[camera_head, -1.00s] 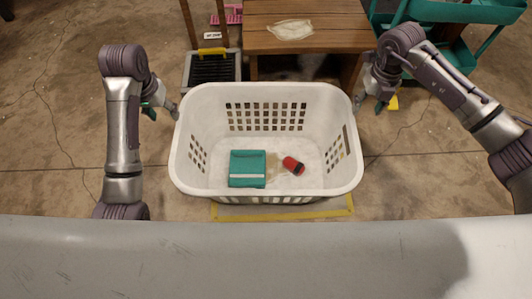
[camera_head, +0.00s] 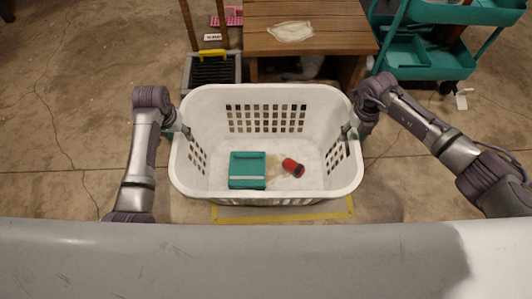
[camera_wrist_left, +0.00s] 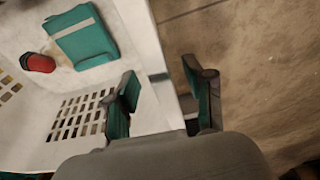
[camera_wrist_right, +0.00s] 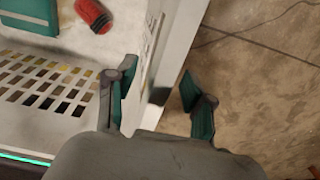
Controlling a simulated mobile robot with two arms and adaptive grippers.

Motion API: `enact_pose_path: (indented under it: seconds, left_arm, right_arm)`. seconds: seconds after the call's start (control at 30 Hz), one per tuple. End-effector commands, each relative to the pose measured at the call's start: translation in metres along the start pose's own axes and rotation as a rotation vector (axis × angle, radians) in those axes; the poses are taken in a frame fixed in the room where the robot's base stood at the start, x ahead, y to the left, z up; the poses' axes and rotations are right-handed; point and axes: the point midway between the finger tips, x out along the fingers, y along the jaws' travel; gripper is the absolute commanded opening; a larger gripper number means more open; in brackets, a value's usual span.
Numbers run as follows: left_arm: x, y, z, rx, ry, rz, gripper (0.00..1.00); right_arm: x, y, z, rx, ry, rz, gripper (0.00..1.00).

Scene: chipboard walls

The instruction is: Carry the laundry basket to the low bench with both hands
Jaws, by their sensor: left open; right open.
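The white laundry basket (camera_head: 266,190) stands upright on the floor in front of me. A folded teal cloth (camera_head: 247,170) and a red roll-shaped item (camera_head: 293,167) lie inside it. My left gripper (camera_head: 186,130) is open at the basket's left side wall; in the left wrist view its fingers (camera_wrist_left: 163,95) sit on either side of the wall. My right gripper (camera_head: 350,130) is open at the right side wall; in the right wrist view its fingers (camera_wrist_right: 158,95) also straddle that wall. Whether the fingers touch the wall I cannot tell. A low wooden bench (camera_head: 345,40) stands behind the basket.
A pale cloth (camera_head: 291,31) lies on the bench. A teal cart (camera_head: 425,60) stands at the back right. A dark dustpan-like tray (camera_head: 212,72) is left of the bench. Yellow tape (camera_head: 283,215) marks the floor in front of the basket. The floor at both sides is clear.

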Motion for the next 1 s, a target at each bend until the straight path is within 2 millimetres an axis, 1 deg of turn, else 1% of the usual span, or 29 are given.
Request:
enact_pose_path:
  seconds: [0.1, 0.37, 0.4, 0.47, 0.7, 0.73, 1.0]
  left_arm:
    - [0.0052, 0.0001, -0.0002, 0.0, 0.001, 0.0, 0.53]
    - [0.0062, 0.0, -0.0002, 0.0, 0.001, 0.0, 0.53]
    - [0.0062, -0.0001, -0.0001, 0.0, 0.001, 0.0, 0.51]
    - [0.0061, -0.0001, -0.0002, 0.0, 0.001, 0.0, 0.41]
    - [0.006, -0.0003, -0.0001, 0.0, 0.001, -0.001, 0.01]
    - [0.006, -0.0004, -0.0001, 0.0, 0.001, -0.001, 0.0]
    - [0.0059, -0.0008, -0.0001, -0.001, 0.001, -0.002, 0.0]
  right_arm:
    - [0.0054, -0.0003, -0.0002, -0.001, 0.0, -0.001, 0.53]
    - [0.0063, -0.0005, -0.0001, -0.001, 0.0, -0.001, 0.53]
    - [0.0062, -0.0004, -0.0001, -0.001, 0.0, -0.001, 0.51]
    - [0.0061, -0.0004, -0.0001, -0.001, 0.0, -0.001, 0.41]
    - [0.0059, -0.0005, 0.0, 0.0, 0.0, -0.001, 0.01]
    - [0.0059, -0.0006, 0.0, 0.0, 0.0, -0.001, 0.0]
    - [0.0057, -0.001, 0.0001, 0.0, 0.0, -0.002, 0.0]
